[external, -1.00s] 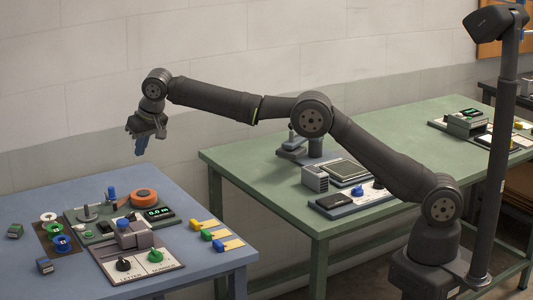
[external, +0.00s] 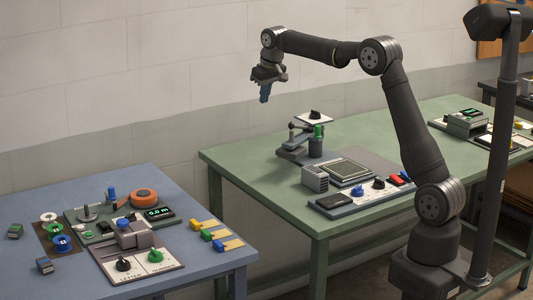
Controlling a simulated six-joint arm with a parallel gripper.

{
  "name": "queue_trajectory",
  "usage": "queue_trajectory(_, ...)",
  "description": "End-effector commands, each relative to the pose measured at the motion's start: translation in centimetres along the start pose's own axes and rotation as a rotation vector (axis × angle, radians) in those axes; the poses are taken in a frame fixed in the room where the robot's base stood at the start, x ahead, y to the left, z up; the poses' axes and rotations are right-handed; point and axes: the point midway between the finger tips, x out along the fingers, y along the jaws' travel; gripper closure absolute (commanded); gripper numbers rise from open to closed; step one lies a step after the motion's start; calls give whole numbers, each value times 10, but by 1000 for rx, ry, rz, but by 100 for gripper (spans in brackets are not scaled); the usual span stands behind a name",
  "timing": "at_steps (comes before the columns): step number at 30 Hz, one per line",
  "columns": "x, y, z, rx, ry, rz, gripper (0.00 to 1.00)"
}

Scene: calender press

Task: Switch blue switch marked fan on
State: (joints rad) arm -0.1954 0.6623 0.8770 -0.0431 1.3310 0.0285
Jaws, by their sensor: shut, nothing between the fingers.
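No label reading "fan" can be made out in this view. On the green table, a control panel (external: 345,207) carries a small blue switch (external: 357,191), a black knob, and red and blue parts at its right end. On the blue table, a blue part (external: 218,246) sits on a yellow plate beside a green one and a yellow one.
A press-like device (external: 296,148) with a green post and a black-knobbed plate on top stands at the green table's back left. A grey box (external: 315,178) and a framed pad (external: 349,171) sit behind the panel. A gap separates the two tables.

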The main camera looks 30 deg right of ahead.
Motion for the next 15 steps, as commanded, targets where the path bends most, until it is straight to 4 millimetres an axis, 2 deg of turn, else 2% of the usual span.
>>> queue_trajectory(1,-4,30,11,15,-6,5,100)
queue_trajectory(6,-12,110,52,35,-27,10,100)
queue_trajectory(11,-22,175,101,58,-41,12,100)
queue_trajectory(15,-30,223,151,78,-53,12,100)
